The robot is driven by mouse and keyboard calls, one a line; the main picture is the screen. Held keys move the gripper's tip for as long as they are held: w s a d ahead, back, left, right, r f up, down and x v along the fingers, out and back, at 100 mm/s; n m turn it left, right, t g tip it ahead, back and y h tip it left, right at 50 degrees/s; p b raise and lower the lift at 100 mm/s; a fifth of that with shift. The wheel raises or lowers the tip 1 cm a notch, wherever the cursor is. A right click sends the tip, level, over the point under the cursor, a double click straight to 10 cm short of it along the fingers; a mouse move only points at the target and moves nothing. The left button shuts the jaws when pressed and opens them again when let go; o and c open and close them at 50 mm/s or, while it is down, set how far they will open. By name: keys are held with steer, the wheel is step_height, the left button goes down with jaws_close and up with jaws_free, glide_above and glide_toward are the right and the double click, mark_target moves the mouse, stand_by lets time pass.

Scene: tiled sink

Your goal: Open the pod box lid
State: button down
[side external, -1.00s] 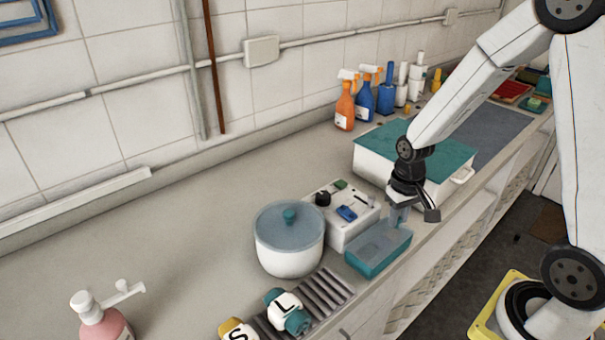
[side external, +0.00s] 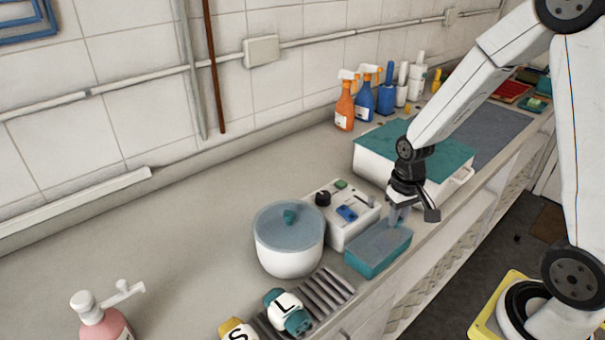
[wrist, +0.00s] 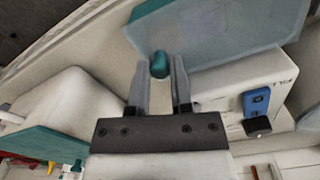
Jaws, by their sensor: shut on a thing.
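The pod box (side external: 372,262) is a small teal box with a grey-blue lid (side external: 374,243), near the counter's front edge in the side view. The lid appears to be lying on the box. It fills the top middle of the wrist view (wrist: 225,28). My gripper (side external: 397,219) points down at the lid's far end. In the wrist view, my gripper (wrist: 160,68) has its two fingers on either side of a small teal knob (wrist: 159,64) and is shut on it. The exact finger contact is partly hidden in the side view.
A white box with switches (side external: 345,226) stands close behind the pod box. A white pot with a blue-grey lid (side external: 288,250) is to the left. A larger white bin with a teal lid (side external: 375,164) stands behind my gripper. The counter at left is mostly clear.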

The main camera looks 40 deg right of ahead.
mark_target(358, 257)
stand_by(0.6)
steer(key=a, duration=1.3)
steer(key=shift+w+a, duration=0.1)
steer(key=c, duration=0.5)
jaws_free()
steer(key=shift+r, duration=0.1)
steer(key=shift+r, duration=3.85)
